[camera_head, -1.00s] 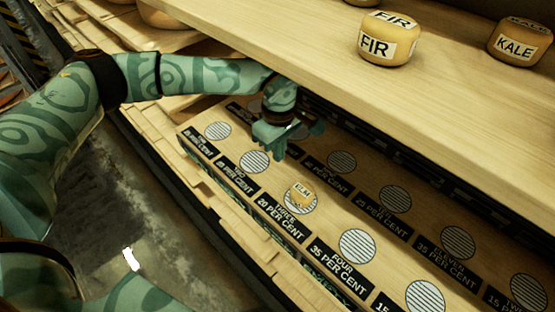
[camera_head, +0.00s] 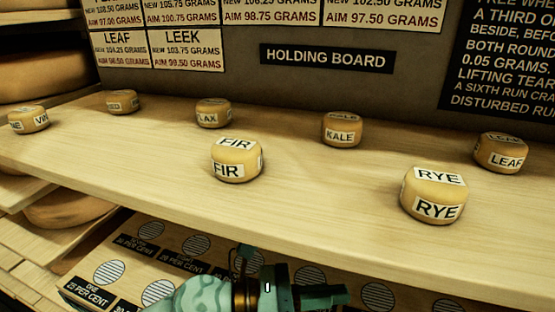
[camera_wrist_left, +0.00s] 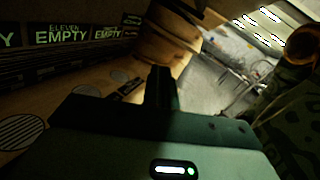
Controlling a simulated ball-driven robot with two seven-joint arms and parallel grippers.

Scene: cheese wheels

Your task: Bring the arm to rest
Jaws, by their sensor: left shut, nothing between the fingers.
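My left gripper (camera_head: 335,295) shows at the bottom middle of the head view, with a short length of my green patterned arm to its left. It is in front of and below the edge of the wooden shelf (camera_head: 110,180), above the lower marked board (camera_head: 72,280). Its fingers are shut with nothing between them. In the left wrist view its dark finger (camera_wrist_left: 160,88) stands up from the green gripper body, clear of any cheese wheel. My right gripper is in neither view.
Several small labelled cheese wheels stand on the shelf, among them FIR (camera_head: 236,160), RYE (camera_head: 432,196), KALE (camera_head: 342,130) and LEAF (camera_head: 502,153). A HOLDING BOARD sign (camera_head: 326,58) hangs behind. Large wheels (camera_head: 40,76) sit at the left. Printed EMPTY signs (camera_wrist_left: 62,34) show in the wrist view.

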